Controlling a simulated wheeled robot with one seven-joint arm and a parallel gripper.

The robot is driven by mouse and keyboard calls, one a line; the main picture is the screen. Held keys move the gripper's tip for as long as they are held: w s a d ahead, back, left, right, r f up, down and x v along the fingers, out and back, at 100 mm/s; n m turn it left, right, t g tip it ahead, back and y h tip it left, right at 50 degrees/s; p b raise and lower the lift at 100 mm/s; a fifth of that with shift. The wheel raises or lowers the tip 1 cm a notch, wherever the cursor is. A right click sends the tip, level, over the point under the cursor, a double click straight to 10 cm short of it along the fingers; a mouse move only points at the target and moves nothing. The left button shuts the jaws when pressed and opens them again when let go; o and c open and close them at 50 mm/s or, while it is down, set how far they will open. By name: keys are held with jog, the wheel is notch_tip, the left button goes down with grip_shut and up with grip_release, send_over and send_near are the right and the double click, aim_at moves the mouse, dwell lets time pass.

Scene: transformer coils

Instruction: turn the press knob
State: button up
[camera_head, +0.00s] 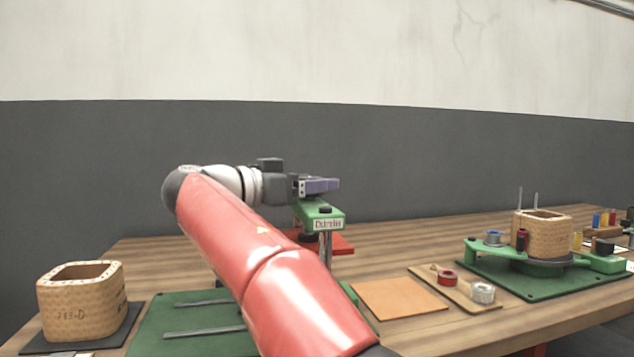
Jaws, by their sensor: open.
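The press has a green head (319,216) with a white label on its front, a metal post and a red base (341,244). A small dark round piece, which looks like the knob (326,209), sits on top of the green head. My gripper (330,185) is open, with purple-grey fingers pointing right, above and slightly behind or over the press head. It appears apart from the knob, though the depth gap is hard to judge. I see no object between the fingers.
A wooden coil form (83,300) stands on a dark pad at left. A green mat (180,313) with metal rods lies partly under my arm. An orange sheet (400,298) and a board with spools (482,292) lie right, before a green winding stand (530,282) holding another coil form.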

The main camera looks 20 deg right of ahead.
jog(key=shift+x, duration=0.8)
jog(key=c, duration=1)
jog(key=shift+f+n+t+y+b, duration=0.35)
jog(key=shift+t+b, duration=0.25)
jog(key=shift+b, duration=0.25)
jog(key=n+t+y+b, duration=0.1)
jog(key=t+b, duration=0.1)
jog(key=b, duration=0.1)
jog(key=shift+w+n, duration=0.1)
jog(key=shift+n, duration=0.25)
jog(key=shift+w+a+r+n+t+y+b, duration=0.1)
jog(key=shift+w+a+n+t+y+b, duration=0.05)
jog(key=shift+n+t+y+b, duration=0.8)
jog(key=shift+w+r+n+t, duration=0.1)
jog(key=shift+r+n+t, duration=0.15)
jog(key=shift+t, duration=0.4)
jog(key=shift+a, duration=0.1)
